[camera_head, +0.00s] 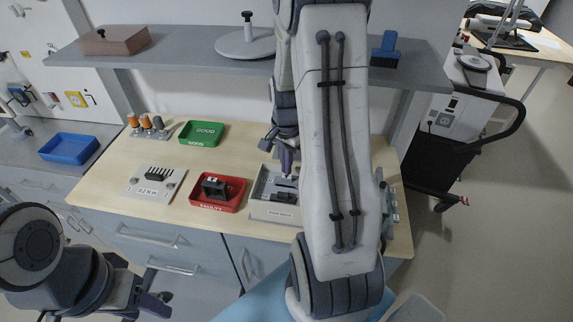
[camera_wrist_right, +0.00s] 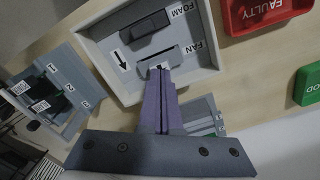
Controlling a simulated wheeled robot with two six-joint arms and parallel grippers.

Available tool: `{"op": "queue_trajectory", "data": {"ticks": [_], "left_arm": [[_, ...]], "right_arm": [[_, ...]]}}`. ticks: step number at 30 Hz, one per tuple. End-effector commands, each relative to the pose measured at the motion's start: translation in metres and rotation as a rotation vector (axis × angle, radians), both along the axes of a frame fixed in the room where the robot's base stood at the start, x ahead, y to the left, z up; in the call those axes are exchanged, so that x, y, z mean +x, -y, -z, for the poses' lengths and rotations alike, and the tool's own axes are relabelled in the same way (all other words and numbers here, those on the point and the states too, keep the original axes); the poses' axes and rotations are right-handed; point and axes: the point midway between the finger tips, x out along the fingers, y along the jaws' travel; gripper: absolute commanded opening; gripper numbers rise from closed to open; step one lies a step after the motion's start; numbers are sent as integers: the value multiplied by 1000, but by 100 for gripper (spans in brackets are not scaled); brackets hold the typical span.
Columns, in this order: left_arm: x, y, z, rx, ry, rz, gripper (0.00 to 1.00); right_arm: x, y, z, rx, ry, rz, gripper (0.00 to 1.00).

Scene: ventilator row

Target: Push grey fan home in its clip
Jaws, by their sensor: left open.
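The light grey tray (camera_head: 258,208) stands at the table's front, right of the red bin; it also shows in the right wrist view (camera_wrist_right: 104,80). It has slots labelled FOAM and FAN and a printed arrow. A small grey piece (camera_wrist_right: 152,62), seemingly the grey fan, lies at the FAN label. My right gripper (camera_wrist_right: 160,72) points down into the tray with its purple fingers together, tips at or just over this piece; contact is unclear. My right gripper in the head view (camera_head: 286,172) is partly hidden. My left gripper (camera_head: 146,306) is open and empty, low at the left, away from the tray.
A dark block (camera_wrist_right: 145,26) sits in the FOAM slot. The red FAULTY bin (camera_head: 239,205) holds a black part. The green GOOD bin (camera_head: 184,136) is behind. A numbered rack (camera_wrist_right: 55,88) stands beside the tray. A grey shelf (camera_head: 190,52) overhangs the table's back.

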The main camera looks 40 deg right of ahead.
Motion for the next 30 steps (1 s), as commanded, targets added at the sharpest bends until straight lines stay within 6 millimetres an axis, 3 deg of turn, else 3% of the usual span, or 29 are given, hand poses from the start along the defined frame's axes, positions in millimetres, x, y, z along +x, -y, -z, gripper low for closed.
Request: {"op": "queue_trajectory", "data": {"ticks": [30], "left_arm": [[0,0,9,0,0,0,50]], "right_arm": [[0,0,14,0,0,0,0]]}}
